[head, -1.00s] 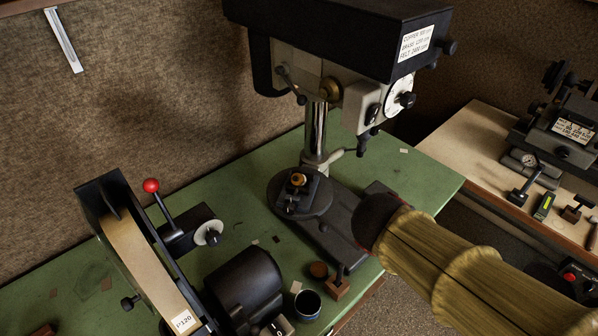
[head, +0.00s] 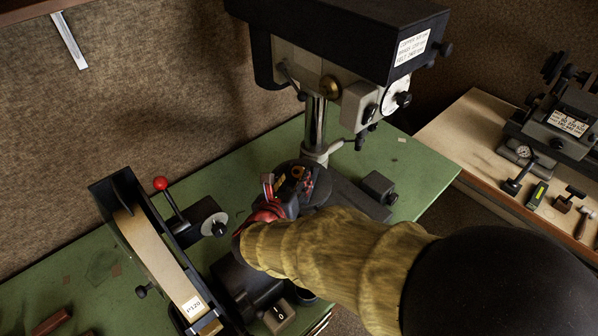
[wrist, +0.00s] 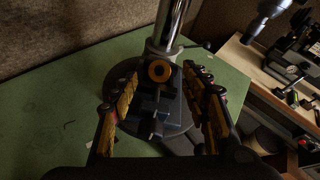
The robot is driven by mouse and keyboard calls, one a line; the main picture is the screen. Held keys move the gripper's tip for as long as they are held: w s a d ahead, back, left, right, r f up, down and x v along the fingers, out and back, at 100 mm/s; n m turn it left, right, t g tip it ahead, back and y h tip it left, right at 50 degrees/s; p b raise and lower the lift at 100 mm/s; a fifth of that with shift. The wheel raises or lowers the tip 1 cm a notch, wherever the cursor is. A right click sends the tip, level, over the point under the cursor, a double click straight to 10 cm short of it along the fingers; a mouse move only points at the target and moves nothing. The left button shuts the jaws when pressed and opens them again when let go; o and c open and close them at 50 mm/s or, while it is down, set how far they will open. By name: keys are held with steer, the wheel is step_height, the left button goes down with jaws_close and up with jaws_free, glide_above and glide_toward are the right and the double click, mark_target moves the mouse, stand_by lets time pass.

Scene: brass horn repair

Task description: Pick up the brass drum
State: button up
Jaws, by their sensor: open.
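The brass drum (head: 297,171) is a small, short brass cylinder with a hole in its top. It sits at the dark vise on the round table of the drill press. The wrist view shows the drum (wrist: 159,71) from above, ahead of my gripper and roughly centred between the finger lines. My gripper (head: 287,187) has red and dark fingers beside the vise in the head view, partly hiding it. In the wrist view my gripper (wrist: 156,96) is open, its fingers wide apart on either side of the vise (wrist: 156,103). Nothing is between the pads that I can see touching them.
The drill press column (head: 316,125) stands right behind the drum, with the drill head (head: 345,40) overhead. A belt sander (head: 155,255) stands at the left on the green bench (head: 240,165). A second bench (head: 470,130) with small tools is at the right.

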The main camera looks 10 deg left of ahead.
mark_target(296, 174)
steer(key=x, duration=0.5)
steer(key=shift+s+r, duration=0.1)
steer(key=shift+c, duration=0.6)
jaws_close()
